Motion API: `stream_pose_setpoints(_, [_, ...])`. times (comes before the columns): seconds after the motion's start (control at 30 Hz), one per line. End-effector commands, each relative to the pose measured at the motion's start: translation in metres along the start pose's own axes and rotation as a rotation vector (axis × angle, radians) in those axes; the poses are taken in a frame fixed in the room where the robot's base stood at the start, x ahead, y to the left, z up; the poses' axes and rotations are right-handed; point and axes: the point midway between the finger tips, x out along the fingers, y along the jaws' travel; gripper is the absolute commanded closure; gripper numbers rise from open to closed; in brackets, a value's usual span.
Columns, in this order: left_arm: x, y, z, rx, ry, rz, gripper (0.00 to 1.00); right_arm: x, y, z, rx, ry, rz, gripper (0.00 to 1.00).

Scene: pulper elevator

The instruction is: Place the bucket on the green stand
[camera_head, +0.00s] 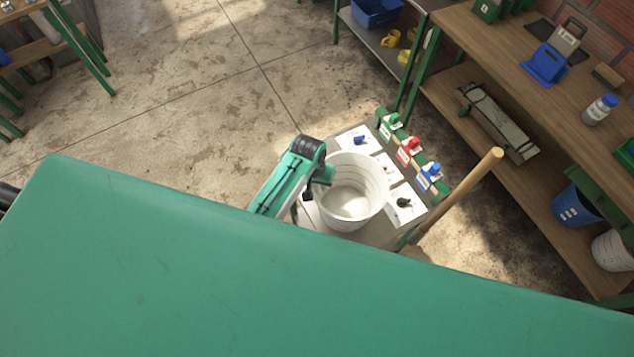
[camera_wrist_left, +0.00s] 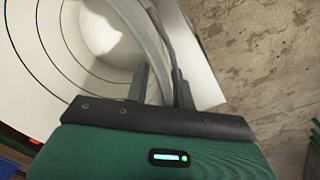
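The white bucket (camera_head: 356,190) is at the middle of the head view, upright with its mouth up. It is over a pale platform (camera_head: 312,217) with a green bar (camera_head: 404,139); I cannot tell whether it touches it. My left gripper (camera_head: 326,176) is at the bucket's left rim. In the left wrist view the bucket's rim (camera_wrist_left: 118,22) runs between the two close fingers (camera_wrist_left: 160,88), which appear shut on it. A large scratched green surface (camera_head: 250,290) fills the front; I cannot tell whether it is the stand. My right gripper is out of view.
Red (camera_head: 408,149) and blue (camera_head: 429,176) valve pieces sit along the bar. A wooden handle (camera_head: 460,198) rises right of the bucket. A workbench with shelves (camera_head: 540,90) stands at right. The floor (camera_head: 180,110) at left is clear.

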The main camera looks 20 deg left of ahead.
Motion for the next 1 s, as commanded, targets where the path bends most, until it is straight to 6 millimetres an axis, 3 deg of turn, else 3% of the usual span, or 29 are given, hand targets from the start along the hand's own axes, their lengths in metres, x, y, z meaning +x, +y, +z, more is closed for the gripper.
stream_pose_setpoints(0.37, [-0.008, 0.0, -0.001, 0.0, 0.003, 0.0, 0.76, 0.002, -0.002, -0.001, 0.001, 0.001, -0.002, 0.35])
stream_pose_setpoints(1.0, [-0.113, 0.0, -0.001, 0.0, 0.004, 0.0, 0.76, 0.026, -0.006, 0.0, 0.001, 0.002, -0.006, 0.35])
